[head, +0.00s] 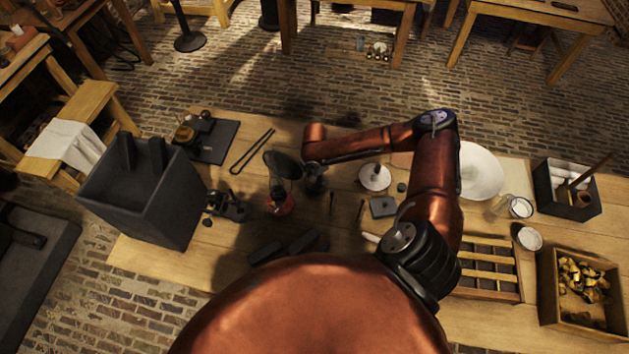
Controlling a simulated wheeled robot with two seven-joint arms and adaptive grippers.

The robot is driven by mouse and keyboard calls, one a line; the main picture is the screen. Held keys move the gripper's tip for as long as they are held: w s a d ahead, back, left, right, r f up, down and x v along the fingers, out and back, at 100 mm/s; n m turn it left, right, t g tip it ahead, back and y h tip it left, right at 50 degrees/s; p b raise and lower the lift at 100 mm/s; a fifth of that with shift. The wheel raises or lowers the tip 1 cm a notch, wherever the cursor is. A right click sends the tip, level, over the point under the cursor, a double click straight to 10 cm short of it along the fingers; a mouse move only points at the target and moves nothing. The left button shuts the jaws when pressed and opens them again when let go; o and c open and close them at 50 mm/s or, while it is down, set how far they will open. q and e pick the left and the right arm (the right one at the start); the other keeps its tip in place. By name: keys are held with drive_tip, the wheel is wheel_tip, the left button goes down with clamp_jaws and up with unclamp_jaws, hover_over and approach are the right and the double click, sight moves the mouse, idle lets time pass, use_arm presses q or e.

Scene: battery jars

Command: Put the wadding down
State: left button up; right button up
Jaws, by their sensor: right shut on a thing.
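My right arm reaches over the wooden workbench (350,215) and bends back to the left. My right gripper (315,186) points down over the middle of the bench, just right of a lamp with a red base (280,205). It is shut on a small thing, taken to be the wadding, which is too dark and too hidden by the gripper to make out. I cannot tell whether that thing touches the bench. My left gripper is not in view.
A round white-topped piece (375,177) and a small grey block (382,207) stand right of the gripper. A tall dark box (150,195) is at left. A slatted wooden tray (490,268), glass jars (521,208) and a crate of brass pieces (583,285) are at right.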

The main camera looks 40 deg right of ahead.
drive_tip(key=o, duration=0.7)
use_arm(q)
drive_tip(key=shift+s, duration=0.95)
use_arm(e)
drive_tip(key=shift+o, duration=0.2)
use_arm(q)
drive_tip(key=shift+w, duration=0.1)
use_arm(e)
drive_tip(key=shift+r, duration=0.3)
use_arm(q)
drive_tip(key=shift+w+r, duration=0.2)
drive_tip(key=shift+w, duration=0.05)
use_arm(e)
wheel_tip(320, 180, up, 12)
drive_tip(key=shift+f, duration=0.15)
drive_tip(key=shift+f, duration=0.15)
